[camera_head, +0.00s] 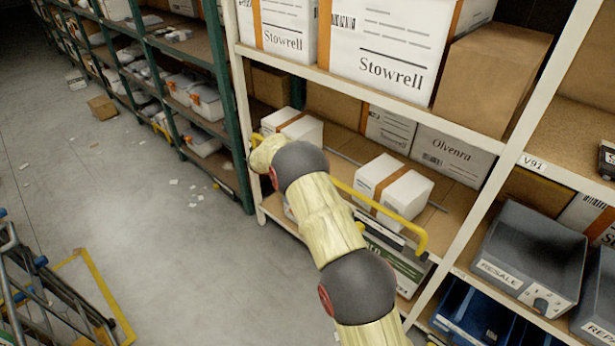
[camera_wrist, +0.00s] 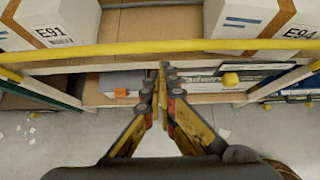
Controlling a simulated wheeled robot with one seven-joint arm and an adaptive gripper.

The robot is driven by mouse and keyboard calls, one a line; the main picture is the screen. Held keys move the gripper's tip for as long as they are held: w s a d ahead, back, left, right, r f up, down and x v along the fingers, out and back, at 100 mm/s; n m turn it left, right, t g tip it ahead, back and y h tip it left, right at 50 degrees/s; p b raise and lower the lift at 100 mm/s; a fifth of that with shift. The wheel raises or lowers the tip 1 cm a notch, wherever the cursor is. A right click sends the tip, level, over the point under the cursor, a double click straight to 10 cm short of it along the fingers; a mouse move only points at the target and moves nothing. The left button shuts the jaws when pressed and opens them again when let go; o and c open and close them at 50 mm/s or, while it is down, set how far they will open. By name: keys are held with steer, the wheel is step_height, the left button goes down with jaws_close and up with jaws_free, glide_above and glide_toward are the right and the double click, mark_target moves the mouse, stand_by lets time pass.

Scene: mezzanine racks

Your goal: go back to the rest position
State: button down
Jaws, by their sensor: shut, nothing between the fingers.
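My gripper (camera_wrist: 163,72) shows in the wrist view with its two fingers drawn together and nothing between them. Its tips appear just below the yellow bar (camera_wrist: 120,54) that runs across the shelf front; I cannot tell whether they touch it. In the head view my arm reaches from the bottom up to the shelf front, and the fingers are hidden there. A white box marked E91 (camera_wrist: 48,22) is on the left in the wrist view, and a white box marked E94 (camera_wrist: 248,17) on the right, both behind the bar.
In the head view, two white taped boxes (camera_head: 392,190) sit on the middle shelf behind the yellow rail (camera_head: 421,240). Large Stowrell cartons (camera_head: 385,45) stand above. Grey bins (camera_head: 528,258) are at right. A cart (camera_head: 45,290) stands lower left. The aisle floor (camera_head: 130,200) is mostly open, with scattered scraps.

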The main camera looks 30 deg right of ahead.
steer(key=shift+s+a+r, duration=0.15)
steer(key=shift+a+r, duration=0.2)
steer(key=shift+r, duration=0.2)
